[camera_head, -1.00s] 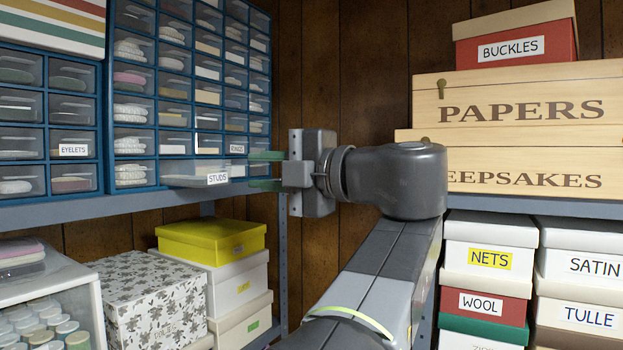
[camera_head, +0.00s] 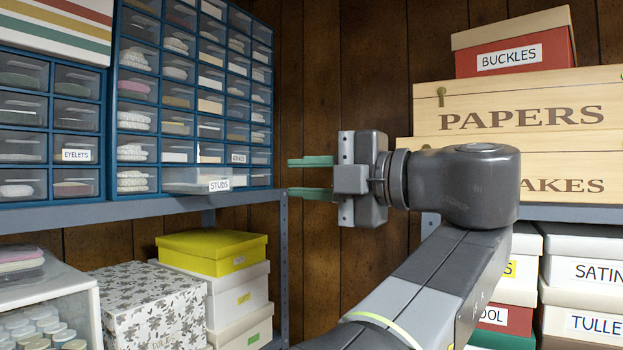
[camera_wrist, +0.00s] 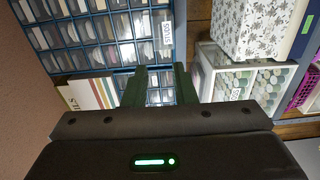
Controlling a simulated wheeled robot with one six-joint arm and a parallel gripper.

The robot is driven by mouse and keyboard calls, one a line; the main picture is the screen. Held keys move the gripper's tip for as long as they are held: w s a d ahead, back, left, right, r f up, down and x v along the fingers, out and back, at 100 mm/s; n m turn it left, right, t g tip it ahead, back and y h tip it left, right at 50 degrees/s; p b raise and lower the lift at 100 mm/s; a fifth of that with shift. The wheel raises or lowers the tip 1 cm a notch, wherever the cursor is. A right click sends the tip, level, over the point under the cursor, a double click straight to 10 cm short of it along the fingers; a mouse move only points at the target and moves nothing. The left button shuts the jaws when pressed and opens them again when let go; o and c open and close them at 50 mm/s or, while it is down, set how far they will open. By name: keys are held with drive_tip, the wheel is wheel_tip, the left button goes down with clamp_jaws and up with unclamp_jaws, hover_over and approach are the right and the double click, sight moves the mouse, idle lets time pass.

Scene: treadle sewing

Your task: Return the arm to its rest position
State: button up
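My gripper (camera_head: 312,177) is in the middle of the head view, its two green fingers pointing left towards the drawer cabinet. The fingers are apart with nothing between them. In the wrist view my gripper (camera_wrist: 160,85) also shows its two green fingers spread, with the drawers beyond them. The STUDS drawer (camera_head: 197,182) sticks out from the bottom row of the blue cabinet (camera_head: 110,100), to the left of my fingertips and apart from them. It also shows in the wrist view (camera_wrist: 162,28).
A grey shelf (camera_head: 130,209) carries the cabinet. Below it stand a yellow box (camera_head: 210,243) on white boxes and a floral box (camera_head: 145,305). On the right are the PAPERS box (camera_head: 525,103), the BUCKLES box (camera_head: 515,55) and several labelled boxes. A wood-panelled wall lies behind my gripper.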

drive_tip(key=shift+p+x, duration=1.6)
drive_tip(key=shift+x, duration=4.75)
drive_tip(key=shift+d, duration=0.2)
drive_tip(key=b, duration=0.3)
approach(226, 177)
drive_tip(key=p+x, duration=0.3)
drive_tip(key=x, duration=0.4)
drive_tip(key=shift+a, duration=0.3)
drive_tip(key=shift+w+a, duration=0.4)
drive_tip(key=shift+a, duration=0.1)
drive_tip(key=shift+d+f, duration=0.1)
